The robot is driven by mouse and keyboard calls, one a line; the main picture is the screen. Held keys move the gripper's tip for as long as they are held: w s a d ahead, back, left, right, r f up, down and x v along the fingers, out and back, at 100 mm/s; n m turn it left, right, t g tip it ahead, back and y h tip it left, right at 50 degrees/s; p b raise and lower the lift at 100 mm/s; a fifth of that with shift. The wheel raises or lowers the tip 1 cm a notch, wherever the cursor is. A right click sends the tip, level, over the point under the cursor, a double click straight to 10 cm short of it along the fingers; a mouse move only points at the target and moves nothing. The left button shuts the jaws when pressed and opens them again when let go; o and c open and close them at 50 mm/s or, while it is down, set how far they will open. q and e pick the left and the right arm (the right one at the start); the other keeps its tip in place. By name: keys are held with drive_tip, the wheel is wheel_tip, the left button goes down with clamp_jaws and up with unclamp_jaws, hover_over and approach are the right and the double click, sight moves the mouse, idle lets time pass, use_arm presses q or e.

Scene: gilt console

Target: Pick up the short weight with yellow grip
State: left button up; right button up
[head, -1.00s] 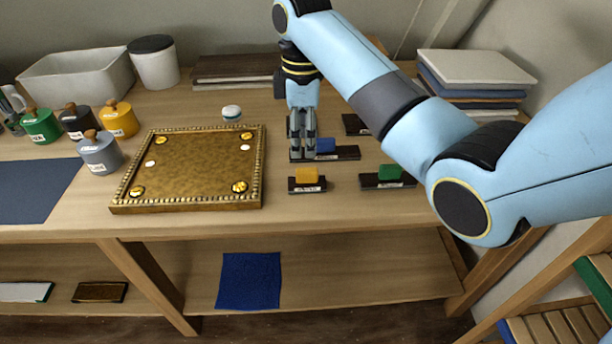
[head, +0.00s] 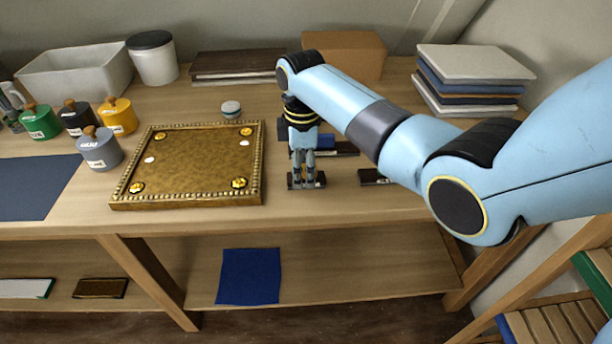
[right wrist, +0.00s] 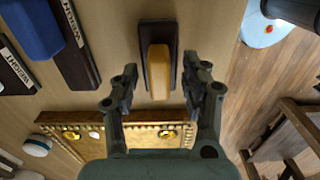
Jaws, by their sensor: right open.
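The short weight with the yellow grip (right wrist: 158,72) has a dark base and lies on the table, seen at the top middle of the right wrist view. In the head view its dark base (head: 293,182) shows at my right gripper's fingertips, and the yellow grip is hidden behind the fingers. My right gripper (head: 306,184) is open above the weight, pointing down. In the right wrist view the fingers (right wrist: 160,92) are apart, with the yellow grip between and beyond them. I cannot tell whether they touch it. My left gripper is not in view.
A weight with a blue grip (head: 327,141) stands just behind, and another dark base (head: 371,177) lies to the right, partly covered by my arm. The gilt tray (head: 190,168) is close on the left. Bare table lies in front.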

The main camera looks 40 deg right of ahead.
drive_tip(key=shift+c, duration=0.4)
clamp_jaws()
drive_tip(key=shift+r, duration=0.15)
drive_tip(key=shift+w+r, duration=0.1)
drive_tip(key=shift+r, duration=0.15)
drive_tip(key=r, duration=0.3)
drive_tip(key=shift+s+d+r, duration=0.25)
drive_tip(key=shift+r, duration=0.15)
drive_tip(key=s+d+r, duration=0.6)
drive_tip(key=s, duration=0.3)
drive_tip(key=shift+d+r, duration=0.2)
drive_tip(key=shift+r, duration=0.05)
